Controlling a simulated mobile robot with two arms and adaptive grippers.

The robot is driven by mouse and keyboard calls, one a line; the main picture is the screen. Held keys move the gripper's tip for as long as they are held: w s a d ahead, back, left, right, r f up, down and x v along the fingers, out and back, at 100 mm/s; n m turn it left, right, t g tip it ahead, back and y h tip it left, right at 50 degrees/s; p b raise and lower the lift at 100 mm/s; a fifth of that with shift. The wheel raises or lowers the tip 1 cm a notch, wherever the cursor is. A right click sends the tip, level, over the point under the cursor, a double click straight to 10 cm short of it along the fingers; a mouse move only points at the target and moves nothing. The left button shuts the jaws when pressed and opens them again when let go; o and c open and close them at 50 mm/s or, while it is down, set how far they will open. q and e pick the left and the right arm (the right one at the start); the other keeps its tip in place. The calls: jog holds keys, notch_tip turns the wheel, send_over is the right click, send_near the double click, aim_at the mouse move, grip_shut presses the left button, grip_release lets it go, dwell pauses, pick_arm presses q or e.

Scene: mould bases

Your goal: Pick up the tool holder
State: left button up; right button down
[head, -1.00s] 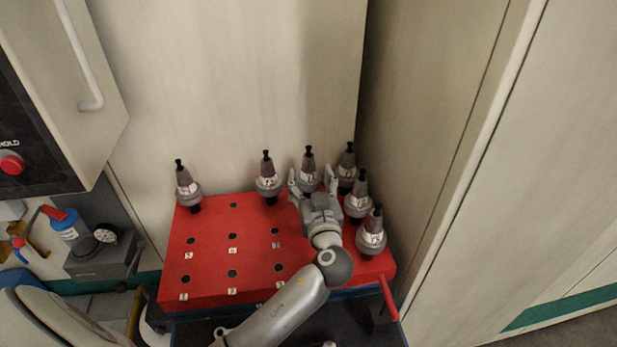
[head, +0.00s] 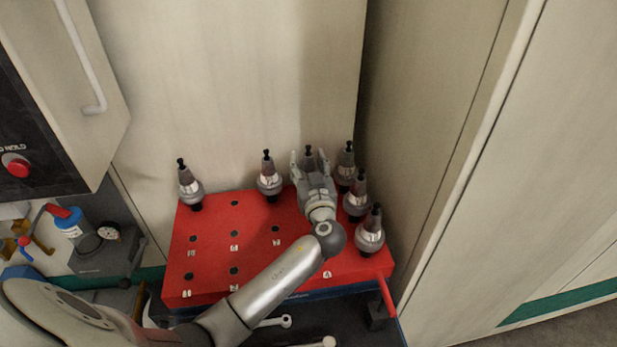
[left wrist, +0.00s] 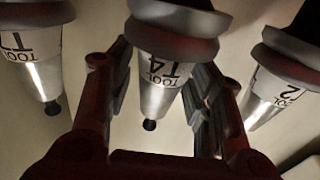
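The tool holder (head: 308,157), a grey cone with a black knob on top, stands upright in the back row of the red rack (head: 205,260). My left gripper (head: 309,165) is at it, with one finger on each side. The gripper hides its lower part in the head view. In the left wrist view the tool holder labelled T4 (left wrist: 172,62) appears upside down between the open fingers (left wrist: 165,95). Gaps show beside its narrow end; contact higher up is unclear. My right gripper is in neither view.
Other tool holders stand close by: one to the left (head: 268,180), one at the back right (head: 346,165), and more along the right edge (head: 369,235). Another is at the far left (head: 189,187). A pale wall (head: 230,80) rises behind the rack. The rack's front left has empty holes.

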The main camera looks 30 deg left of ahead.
pick_arm(q)
grip_shut()
jog(key=shift+r, duration=0.2)
jog(key=shift+w, duration=0.1)
